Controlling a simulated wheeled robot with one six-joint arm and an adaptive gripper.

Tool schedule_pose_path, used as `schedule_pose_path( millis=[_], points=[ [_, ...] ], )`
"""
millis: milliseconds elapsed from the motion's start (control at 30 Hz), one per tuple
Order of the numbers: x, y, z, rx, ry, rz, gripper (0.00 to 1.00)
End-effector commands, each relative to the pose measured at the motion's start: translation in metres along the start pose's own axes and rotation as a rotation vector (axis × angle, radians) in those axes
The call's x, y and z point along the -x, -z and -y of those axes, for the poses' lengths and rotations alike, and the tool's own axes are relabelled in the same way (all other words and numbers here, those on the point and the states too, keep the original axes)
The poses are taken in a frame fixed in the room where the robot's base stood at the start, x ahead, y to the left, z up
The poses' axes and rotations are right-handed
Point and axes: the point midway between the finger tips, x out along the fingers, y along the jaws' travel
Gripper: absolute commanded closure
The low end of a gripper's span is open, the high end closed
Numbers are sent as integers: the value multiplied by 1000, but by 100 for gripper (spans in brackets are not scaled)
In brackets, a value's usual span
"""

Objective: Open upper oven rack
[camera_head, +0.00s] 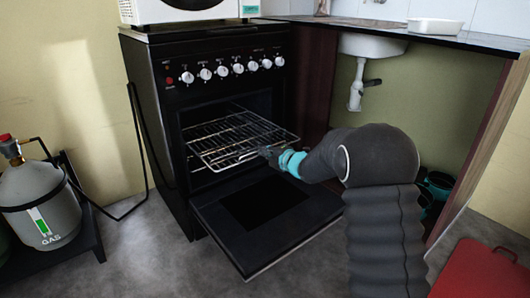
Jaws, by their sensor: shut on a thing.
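The black oven (161,130) stands against the wall with its door (222,236) folded down. The wire oven rack (222,154) is partly out of the oven, its front end over the open door. A further wire rack seems to show behind or below it inside the oven. My gripper (268,151) is at the rack's front right edge, shut on the rack. The fingertips are small and dark, so the exact grip is hard to make out. My arm comes in from the lower right.
A grey gas cylinder (42,206) stands at the left with a black hose to the oven. A wooden cabinet side (312,84) rises right of the oven, with a sink (372,46) beyond. A red object (482,270) lies lower right. Floor is clear left of the door.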

Motion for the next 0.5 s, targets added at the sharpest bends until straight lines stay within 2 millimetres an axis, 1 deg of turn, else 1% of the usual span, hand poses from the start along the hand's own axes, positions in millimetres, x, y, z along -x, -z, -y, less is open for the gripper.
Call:
schedule_pose_path(
  millis=[167, 200, 267, 300, 500],
  points=[
    [0, 1, 1, 2, 0, -4, 100],
    [0, 1, 1, 2, 0, -4, 87],
    [1, 1, 1, 2, 0, -4, 72],
    [1, 0, 1, 2, 0, -3, 67],
    [1, -2, 1, 1, 0, 0, 67]
  ],
)
